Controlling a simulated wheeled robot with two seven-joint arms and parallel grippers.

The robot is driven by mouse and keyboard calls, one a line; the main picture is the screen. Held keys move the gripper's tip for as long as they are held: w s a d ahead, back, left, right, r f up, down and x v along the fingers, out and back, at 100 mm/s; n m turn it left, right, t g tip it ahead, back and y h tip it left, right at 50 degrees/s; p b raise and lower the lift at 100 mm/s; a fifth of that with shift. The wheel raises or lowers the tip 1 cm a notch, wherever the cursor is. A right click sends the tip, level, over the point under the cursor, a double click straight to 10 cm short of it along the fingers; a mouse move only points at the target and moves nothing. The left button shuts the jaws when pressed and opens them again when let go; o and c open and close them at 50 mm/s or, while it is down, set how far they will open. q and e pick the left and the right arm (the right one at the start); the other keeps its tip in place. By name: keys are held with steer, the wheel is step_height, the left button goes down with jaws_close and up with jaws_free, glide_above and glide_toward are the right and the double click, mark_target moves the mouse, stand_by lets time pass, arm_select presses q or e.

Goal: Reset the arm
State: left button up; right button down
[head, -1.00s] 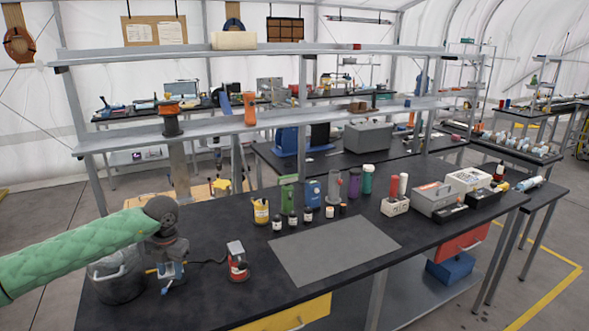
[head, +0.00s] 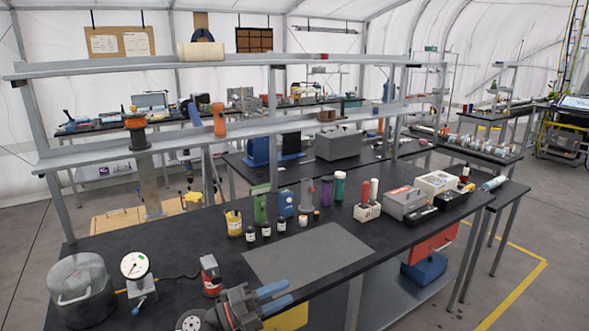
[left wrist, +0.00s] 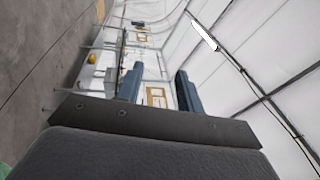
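My left gripper (head: 287,293) is low in the head view, in front of the grey mat at the bench's near edge. Its two blue fingers stand apart with nothing between them. In the left wrist view the open fingers (left wrist: 158,90) show a clear gap, with the tent wall and distant floor behind. The rest of my left arm is mostly cut off by the lower edge of the head view. My right gripper is in neither view.
The black bench holds a metal pot (head: 80,290), a dial gauge (head: 138,275), a red-and-white device (head: 211,275), several bottles and grey boxes (head: 404,203). The grey mat (head: 306,252) is bare. A shelf rail (head: 225,133) runs above the bench.

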arm_select(q)
steer(key=s+a+f+n+t+y, duration=0.1)
steer(key=a+f+n+t+y, duration=0.35)
steer(key=n, duration=0.45)
steer(key=s+a+f+n+t+y, duration=0.1)
steer(key=s+a+f+n+y, duration=0.15)
steer(key=a+n+y, duration=0.4)
steer(key=s+a+f+n+t+y, duration=0.1)
steer(key=a+f+n+t+y, duration=0.3)
steer(key=n+y, duration=0.45)
steer(key=s+a+f+n+g, duration=0.1)
steer(key=s+f+n+g, duration=0.1)
steer(key=s+f+g, duration=0.5)
steer(key=s+a+f+n+g+h, duration=0.15)
steer(key=s+f, duration=0.25)
steer(key=s, duration=0.6)
steer(key=s+f+n+g, duration=0.2)
steer(key=s+f+g, duration=0.35)
steer(key=s, duration=0.25)
steer(key=s+d+f, duration=0.1)
steer(key=s+f, duration=0.1)
steer(key=f, duration=1.8)
steer(key=s+d+f+g, duration=0.1)
steer(key=s+d+f, duration=0.1)
steer(key=f, duration=1.9)
steer(key=shift+s, duration=0.45)
steer(key=shift+g, duration=0.25)
